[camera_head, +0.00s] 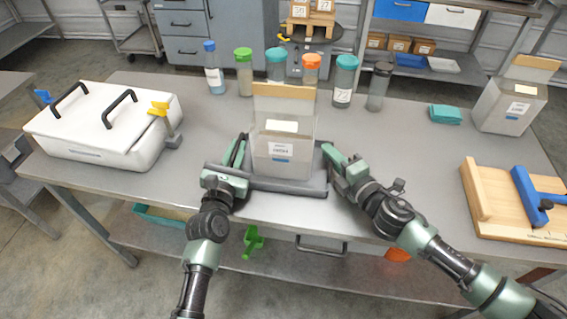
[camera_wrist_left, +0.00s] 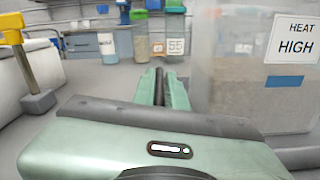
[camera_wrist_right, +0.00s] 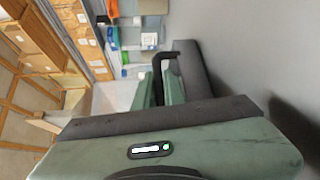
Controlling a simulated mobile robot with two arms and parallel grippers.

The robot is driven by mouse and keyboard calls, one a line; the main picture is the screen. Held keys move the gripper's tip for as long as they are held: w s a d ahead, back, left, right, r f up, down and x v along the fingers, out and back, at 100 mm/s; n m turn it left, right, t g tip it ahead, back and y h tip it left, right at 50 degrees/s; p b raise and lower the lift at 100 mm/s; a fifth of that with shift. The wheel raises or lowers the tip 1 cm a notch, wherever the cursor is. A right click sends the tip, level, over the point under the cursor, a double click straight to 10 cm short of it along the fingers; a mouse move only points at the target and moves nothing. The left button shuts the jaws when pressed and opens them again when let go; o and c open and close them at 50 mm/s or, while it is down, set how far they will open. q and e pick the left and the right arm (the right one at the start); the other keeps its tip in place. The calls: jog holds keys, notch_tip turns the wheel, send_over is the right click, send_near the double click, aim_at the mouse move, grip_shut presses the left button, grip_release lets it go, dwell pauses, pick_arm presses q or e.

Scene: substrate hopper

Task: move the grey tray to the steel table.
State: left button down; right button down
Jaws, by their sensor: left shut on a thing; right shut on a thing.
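The grey tray (camera_head: 262,185) is at the front middle of the grey steel-looking table (camera_head: 415,150). A clear box with a tan top and a label (camera_head: 284,140) stands upright on it. My left gripper (camera_head: 238,152) is shut on the tray's left end, and my right gripper (camera_head: 330,155) is shut on its right end. The tray's dark end (camera_wrist_right: 195,68) shows at the fingers in the right wrist view. In the left wrist view the box's label reads "HEAT HIGH". I cannot tell whether the tray touches the table or hangs just above it.
Several lidded jars (camera_head: 345,82) stand behind the box. A white lidded bin (camera_head: 105,125) is at the left with a yellow-handled clamp (camera_head: 165,120). A wooden board with a blue part (camera_head: 500,205) is at the right. A teal block (camera_head: 446,114) and another box (camera_head: 508,105) stand at the back right.

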pick_arm(q)
jog(key=shift+a, duration=0.1)
pick_arm(e)
jog(key=shift+d+f, duration=0.1)
jog(key=shift+d, duration=0.05)
